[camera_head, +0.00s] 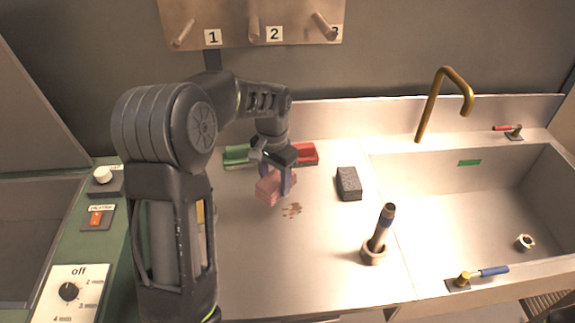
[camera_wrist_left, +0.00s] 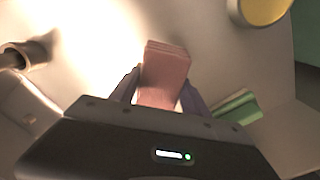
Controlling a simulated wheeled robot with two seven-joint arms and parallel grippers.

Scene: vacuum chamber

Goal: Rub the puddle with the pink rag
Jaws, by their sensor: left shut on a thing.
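The pink rag (camera_head: 268,189) is a folded block held in my left gripper (camera_head: 279,183), which is shut on it. In the left wrist view the rag (camera_wrist_left: 165,72) sticks out from between the two fingers of the left gripper (camera_wrist_left: 160,92). The puddle (camera_head: 291,210) is a small brown stain on the steel counter, just in front and to the right of the rag in the head view. I cannot tell whether the rag touches the counter. My right gripper is not in view.
A dark grey sponge-like block (camera_head: 348,184) lies right of the puddle. A brush-like upright tool (camera_head: 380,235) stands near the sink (camera_head: 480,200). Green (camera_head: 236,154) and red (camera_head: 306,153) pieces lie behind the gripper. The counter in front of the puddle is clear.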

